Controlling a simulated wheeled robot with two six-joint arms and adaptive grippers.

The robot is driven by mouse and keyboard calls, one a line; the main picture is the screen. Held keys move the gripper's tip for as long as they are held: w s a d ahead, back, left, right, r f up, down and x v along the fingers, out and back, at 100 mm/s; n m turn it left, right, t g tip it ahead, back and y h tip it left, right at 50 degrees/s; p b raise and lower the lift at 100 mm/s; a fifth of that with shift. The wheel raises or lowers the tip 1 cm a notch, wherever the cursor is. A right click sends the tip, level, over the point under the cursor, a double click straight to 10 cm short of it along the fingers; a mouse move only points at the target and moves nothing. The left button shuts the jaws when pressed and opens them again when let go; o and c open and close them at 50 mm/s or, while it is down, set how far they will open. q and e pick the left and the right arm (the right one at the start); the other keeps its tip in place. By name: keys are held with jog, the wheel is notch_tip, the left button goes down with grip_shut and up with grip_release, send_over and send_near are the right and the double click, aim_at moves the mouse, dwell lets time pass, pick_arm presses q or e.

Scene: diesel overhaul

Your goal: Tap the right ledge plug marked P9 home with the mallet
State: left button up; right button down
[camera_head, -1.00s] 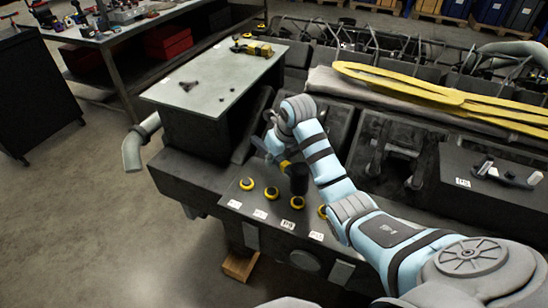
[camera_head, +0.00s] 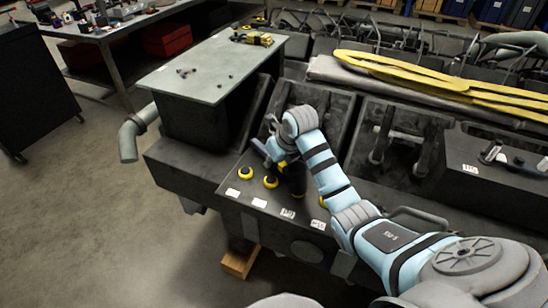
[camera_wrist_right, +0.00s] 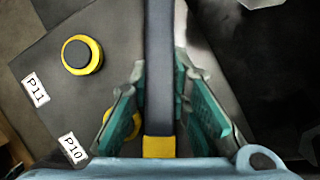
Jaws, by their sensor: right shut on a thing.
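My right gripper (camera_head: 276,150) is shut on the mallet's grey handle, which points up and left; the handle also shows between the green finger pads in the right wrist view (camera_wrist_right: 159,70). The mallet's black head (camera_head: 294,180) is low over the ledge, in front of the third plug from the left, which it mostly hides. I cannot tell whether they touch. The third label (camera_head: 288,213) is too small to read surely. In the wrist view, labels P11 (camera_wrist_right: 35,89) and P10 (camera_wrist_right: 71,148) are readable; no P9 shows. My left gripper is out of view.
Two yellow-ringed black plugs, (camera_head: 246,172) and (camera_head: 270,181), stand left of the mallet head. A fourth is mostly hidden by my arm. A grey-topped block (camera_head: 205,75) with small parts stands behind on the left. Yellow strips (camera_head: 440,80) lie at the back right.

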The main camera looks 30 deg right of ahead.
jog(key=shift+s+a+f, duration=0.15)
jog(key=shift+s+a, duration=0.05)
jog(key=shift+s, duration=0.05)
jog(key=r+p, duration=0.4)
jog(key=shift+w+d+r, duration=0.2)
jog(key=shift+w+d, duration=0.15)
jog(key=shift+w, duration=0.05)
jog(key=shift+s, duration=0.1)
jog(key=shift+s+r+t, duration=0.15)
jog(key=shift+r+t, duration=0.55)
jog(key=shift+r, duration=0.05)
jog(key=shift+r, duration=0.1)
jog(key=shift+a+p, duration=0.2)
jog(key=shift+p, duration=0.2)
